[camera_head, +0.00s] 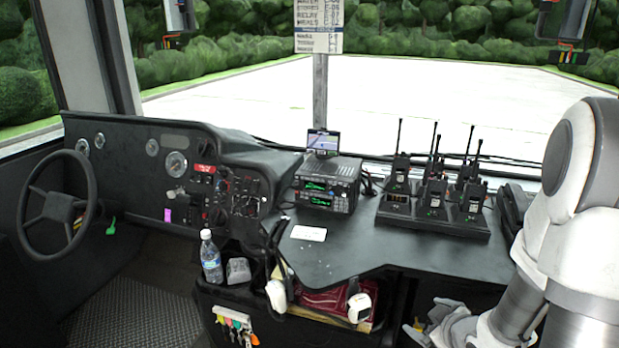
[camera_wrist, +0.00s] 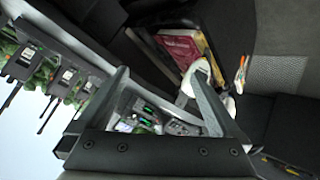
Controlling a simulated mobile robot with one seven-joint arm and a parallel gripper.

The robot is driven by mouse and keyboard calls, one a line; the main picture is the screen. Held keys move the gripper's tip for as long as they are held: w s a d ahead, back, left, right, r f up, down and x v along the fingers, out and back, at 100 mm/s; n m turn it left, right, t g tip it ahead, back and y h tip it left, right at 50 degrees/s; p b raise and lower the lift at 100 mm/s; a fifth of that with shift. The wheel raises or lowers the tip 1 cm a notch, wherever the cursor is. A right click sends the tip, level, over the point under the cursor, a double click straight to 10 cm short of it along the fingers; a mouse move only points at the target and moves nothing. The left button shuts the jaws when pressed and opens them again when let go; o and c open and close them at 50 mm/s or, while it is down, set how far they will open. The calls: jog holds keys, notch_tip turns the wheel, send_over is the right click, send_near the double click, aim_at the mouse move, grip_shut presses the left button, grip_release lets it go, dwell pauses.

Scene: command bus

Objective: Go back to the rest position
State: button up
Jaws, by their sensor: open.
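My gripper (camera_wrist: 160,72) is open in the wrist view, its two dark fingers spread wide with nothing held between them. Beyond the fingers, small lit devices and a grey keypad-like object show on or near the console. In the head view my white and grey arm fills the right side, and its lower end shows at the bottom right, in front of the dashboard and below the radio charger. The task names no other object.
A black dashboard (camera_head: 345,243) carries a radio set (camera_head: 327,184), a white card (camera_head: 309,233) and a charger holding several handheld radios (camera_head: 433,201). A bottle (camera_head: 210,257) stands in the front holder. A red folder (camera_wrist: 182,48) sits in a pocket. The steering wheel (camera_head: 57,205) is at left.

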jog(key=s+a+r+m+g+h, duration=0.1)
jog(key=s+r+m+g+h, duration=0.2)
jog(key=r, duration=1)
jog(key=s+a+r+m+g+y, duration=0.1)
jog(key=s+a+r+m, duration=0.1)
jog(key=s+a+r, duration=0.45)
jog(key=s+a+r+m+y, duration=0.1)
jog(key=s+a+r+m, duration=0.15)
jog(key=s, duration=0.65)
notch_tip(320, 180, up, 13)
jog(key=a+p, duration=0.1)
jog(key=p, duration=1.3)
jog(key=shift+s+g, duration=0.3)
jog(key=shift+s, duration=0.05)
